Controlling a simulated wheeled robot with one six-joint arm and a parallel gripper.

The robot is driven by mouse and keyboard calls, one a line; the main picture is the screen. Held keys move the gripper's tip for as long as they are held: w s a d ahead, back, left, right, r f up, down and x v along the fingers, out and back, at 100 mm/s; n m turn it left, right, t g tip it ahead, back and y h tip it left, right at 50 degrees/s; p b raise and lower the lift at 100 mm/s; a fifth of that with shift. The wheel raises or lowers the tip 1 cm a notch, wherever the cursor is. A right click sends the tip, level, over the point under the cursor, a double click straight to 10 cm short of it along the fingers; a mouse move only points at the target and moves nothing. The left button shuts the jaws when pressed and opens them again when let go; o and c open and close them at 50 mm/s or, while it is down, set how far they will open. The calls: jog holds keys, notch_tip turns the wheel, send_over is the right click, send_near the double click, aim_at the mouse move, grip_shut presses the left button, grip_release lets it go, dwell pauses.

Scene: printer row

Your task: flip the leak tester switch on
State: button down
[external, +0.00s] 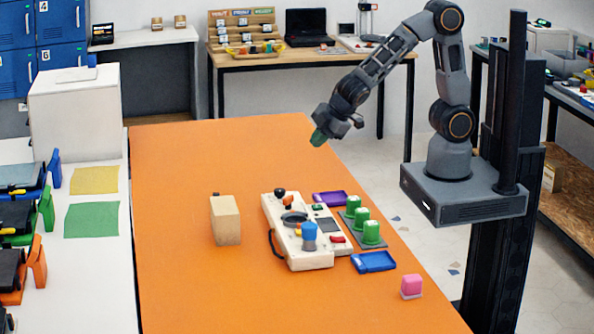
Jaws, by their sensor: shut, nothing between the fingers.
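A cream box-shaped device (310,262), which looks like the leak tester, lies on the orange table. Its top carries a black ball knob (279,192) at the far end, a dark round part (294,218), a blue knob (309,236), a small red part (337,239) and a dark panel. I cannot tell which part is the switch or how it is set. My gripper (318,138) is shut and empty, with green at its tip. It hangs in the air above and beyond the device, clear of it.
A tan block (225,221) stands left of the device. Green capped pieces (371,232) on a grey base, a purple tray (330,198), a blue tray (373,262) and a pink block (411,287) lie to its right. The orange table (190,290) is clear at the left and front.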

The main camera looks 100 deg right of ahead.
jog(key=w+a+f+n+t+y, duration=0.25)
jog(key=w+a+n+y, duration=0.35)
jog(key=w+a+n, duration=0.3)
jog(key=s+a+n+g+y, duration=0.3)
jog(key=s+a+g+y, duration=0.2)
jog(key=s+a+g, duration=0.2)
jog(key=shift+s+a+f+n+y+p, duration=0.2)
jog(key=shift+s+a+n+y+p, duration=0.25)
jog(key=shift+a, duration=0.4)
jog(key=shift+a+f, duration=0.1)
jog(key=b, duration=0.1)
send_over(338, 239)
jog(key=d, duration=0.3)
jog(key=f, duration=0.6)
jog(key=shift+w+f, duration=0.2)
jog(key=shift+f, duration=0.15)
jog(key=f, duration=0.3)
jog(key=shift+w+b, duration=0.3)
jog(key=shift+w+f, duration=0.1)
jog(key=shift+f, duration=0.4)
